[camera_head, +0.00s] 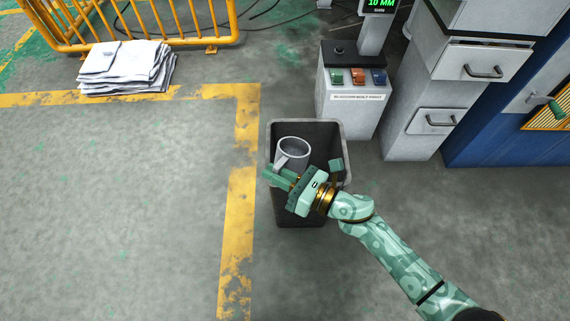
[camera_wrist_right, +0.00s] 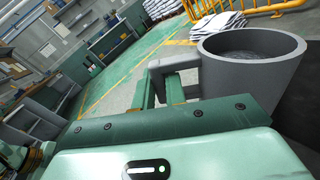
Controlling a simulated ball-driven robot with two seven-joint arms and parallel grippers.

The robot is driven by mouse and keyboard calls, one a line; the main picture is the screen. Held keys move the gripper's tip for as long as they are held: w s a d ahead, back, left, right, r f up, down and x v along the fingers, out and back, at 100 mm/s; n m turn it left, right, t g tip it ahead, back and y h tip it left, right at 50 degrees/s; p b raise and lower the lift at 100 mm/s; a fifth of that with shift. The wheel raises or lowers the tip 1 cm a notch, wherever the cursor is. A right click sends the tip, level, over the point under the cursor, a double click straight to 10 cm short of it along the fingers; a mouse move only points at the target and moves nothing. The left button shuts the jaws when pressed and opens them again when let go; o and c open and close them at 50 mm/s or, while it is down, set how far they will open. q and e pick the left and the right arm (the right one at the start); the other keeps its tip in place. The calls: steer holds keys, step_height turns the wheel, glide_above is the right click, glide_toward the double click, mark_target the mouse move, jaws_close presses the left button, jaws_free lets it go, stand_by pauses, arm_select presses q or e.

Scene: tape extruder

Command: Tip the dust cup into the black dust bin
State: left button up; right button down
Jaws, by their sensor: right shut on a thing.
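The grey dust cup (camera_head: 294,151) is held over the opening of the black dust bin (camera_head: 279,217) in the head view. My right gripper (camera_head: 282,172) is shut on the cup's handle, with its arm coming in from the lower right. In the right wrist view the cup (camera_wrist_right: 251,77) looks nearly upright, and grey material shows inside it. The gripper's fingers (camera_wrist_right: 165,90) are at the handle on the cup's left side. The bin's inside is mostly dark and partly hidden by my gripper. My left gripper is not in view.
A grey control box (camera_head: 350,112) with coloured switches stands behind the bin. Grey drawer cabinets (camera_head: 425,110) and a blue cabinet (camera_head: 510,145) are to the right. A stack of white sacks (camera_head: 125,68) lies by a yellow barrier (camera_head: 140,42). The floor left of the bin is clear.

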mark_target(279, 166)
stand_by(0.6)
steer(key=shift+w+d+r+m+p, duration=0.1)
steer(key=shift+w+r+m+p, duration=0.05)
steer(key=shift+r+m+p, duration=0.65)
steer(key=shift+r, duration=0.15)
steer(key=shift+w+d+r+m+p, duration=0.2)
steer(key=shift+w+r+m+p, duration=0.1)
steer(key=shift+r+m+p, duration=0.5)
steer(key=shift+f, duration=0.35)
